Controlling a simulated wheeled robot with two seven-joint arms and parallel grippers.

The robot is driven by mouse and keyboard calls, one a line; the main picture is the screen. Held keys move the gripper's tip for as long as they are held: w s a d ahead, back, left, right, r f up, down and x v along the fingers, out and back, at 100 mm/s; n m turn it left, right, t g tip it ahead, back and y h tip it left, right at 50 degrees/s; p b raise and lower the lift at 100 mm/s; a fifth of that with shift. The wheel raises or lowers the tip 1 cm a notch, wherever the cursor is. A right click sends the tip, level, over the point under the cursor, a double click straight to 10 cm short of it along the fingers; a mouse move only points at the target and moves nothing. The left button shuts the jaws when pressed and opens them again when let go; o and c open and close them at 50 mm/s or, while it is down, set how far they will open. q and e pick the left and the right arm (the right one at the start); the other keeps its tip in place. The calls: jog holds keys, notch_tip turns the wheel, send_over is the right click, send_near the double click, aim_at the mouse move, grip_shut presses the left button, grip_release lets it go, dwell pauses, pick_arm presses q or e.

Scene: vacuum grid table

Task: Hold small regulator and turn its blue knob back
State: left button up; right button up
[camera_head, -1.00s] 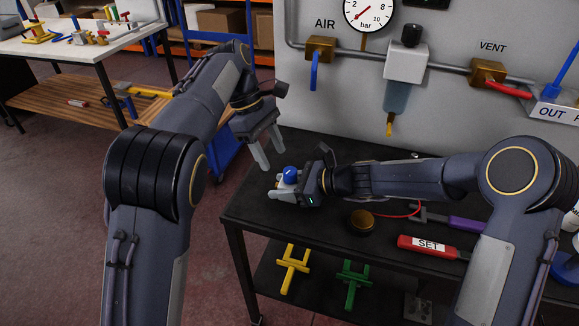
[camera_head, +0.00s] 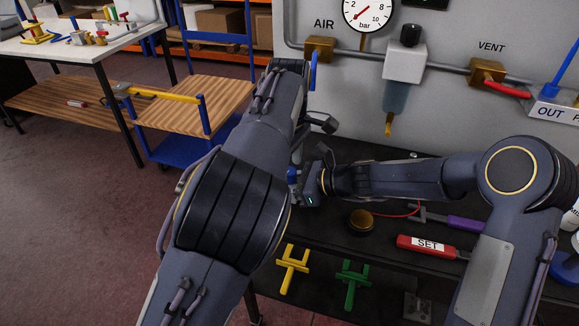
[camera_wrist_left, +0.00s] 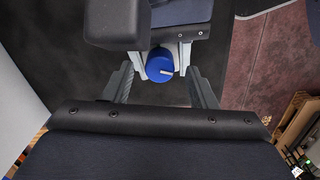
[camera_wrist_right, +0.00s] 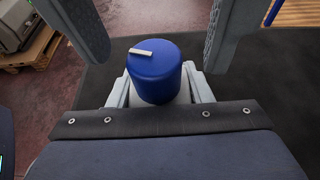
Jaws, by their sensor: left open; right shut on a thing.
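The blue knob (camera_wrist_left: 160,66) of the small regulator, with a pale mark on its top, shows in the left wrist view between my open left fingers (camera_wrist_left: 161,88). In the right wrist view the knob (camera_wrist_right: 154,72) stands upright on the pale regulator body (camera_wrist_right: 176,98), which my right gripper (camera_wrist_right: 160,92) is shut on. The left fingers come in on either side of the knob there, apart from it. In the head view my left arm hides most of the regulator; a sliver of blue knob (camera_head: 292,175) shows beside my right gripper (camera_head: 306,188).
The dark table (camera_head: 340,225) holds a brass button (camera_head: 361,220), a red SET tool (camera_head: 428,246) and a purple-handled tool (camera_head: 467,224). The panel behind carries a gauge (camera_head: 368,12), an AIR valve (camera_head: 319,48) and a filter unit (camera_head: 404,62). Yellow and green pieces lie below.

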aim_at(289, 171)
pick_arm(q)
jog(key=shift+f, duration=0.85)
jog(key=shift+c, duration=0.4)
jog(key=c, duration=0.9)
jog(key=shift+n, duration=2.2)
jog(key=o, duration=1)
jog(key=shift+r, duration=0.15)
notch_tip(289, 171, up, 12)
jog(key=shift+f, duration=0.1)
